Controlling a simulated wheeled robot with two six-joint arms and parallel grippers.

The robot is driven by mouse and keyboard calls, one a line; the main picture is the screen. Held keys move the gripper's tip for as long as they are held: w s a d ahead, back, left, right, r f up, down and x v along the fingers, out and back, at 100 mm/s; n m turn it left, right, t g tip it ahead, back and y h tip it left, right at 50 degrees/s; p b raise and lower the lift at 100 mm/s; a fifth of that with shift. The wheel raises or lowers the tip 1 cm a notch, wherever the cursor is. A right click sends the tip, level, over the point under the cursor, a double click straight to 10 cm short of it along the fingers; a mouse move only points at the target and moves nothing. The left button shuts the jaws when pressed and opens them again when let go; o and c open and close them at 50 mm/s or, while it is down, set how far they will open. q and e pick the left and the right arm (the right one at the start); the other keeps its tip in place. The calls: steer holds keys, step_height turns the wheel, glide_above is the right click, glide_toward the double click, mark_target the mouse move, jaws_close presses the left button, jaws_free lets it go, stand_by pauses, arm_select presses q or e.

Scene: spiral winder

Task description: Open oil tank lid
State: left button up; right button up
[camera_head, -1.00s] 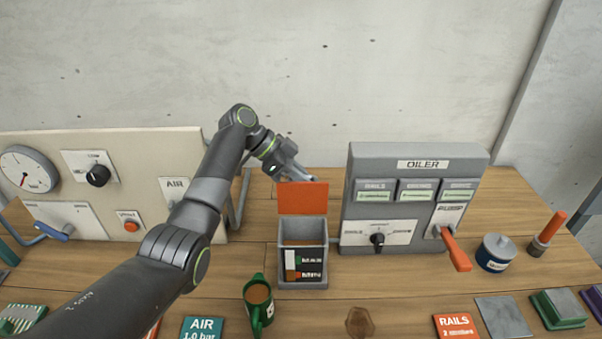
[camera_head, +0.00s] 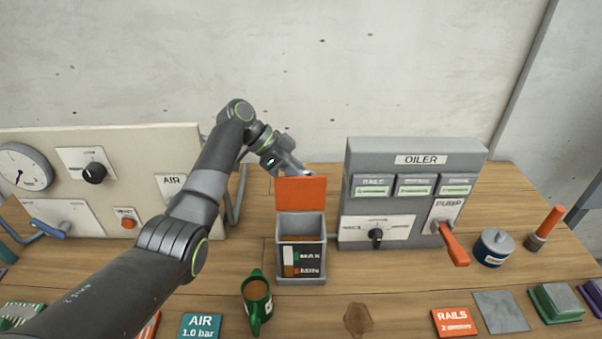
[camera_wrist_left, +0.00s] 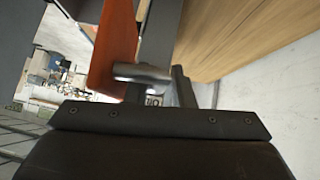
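The oil tank (camera_head: 301,226) is a small grey open-topped box left of the oiler panel, with a dark front label. Its orange lid (camera_head: 301,194) stands upright at the back of the box, so the tank's mouth is uncovered. My left gripper (camera_head: 292,170) is at the lid's upper edge, slightly behind it; its fingertips are partly hidden. In the left wrist view the orange lid (camera_wrist_left: 112,45) stands beside the grey fingers (camera_wrist_left: 160,82). I cannot tell whether they touch it or how far apart they are. My right gripper is not in view.
The grey oiler panel (camera_head: 413,165) with an orange pump handle (camera_head: 454,243) stands right of the tank. A beige gauge panel (camera_head: 130,150) is at the left. A blue can (camera_head: 494,248) stands at the right. The concrete wall is behind.

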arm_select(q)
step_height(320, 180, up, 9)
steer(key=b, duration=0.2)
steer(key=shift+b, duration=0.4)
steer(key=shift+r, duration=0.5)
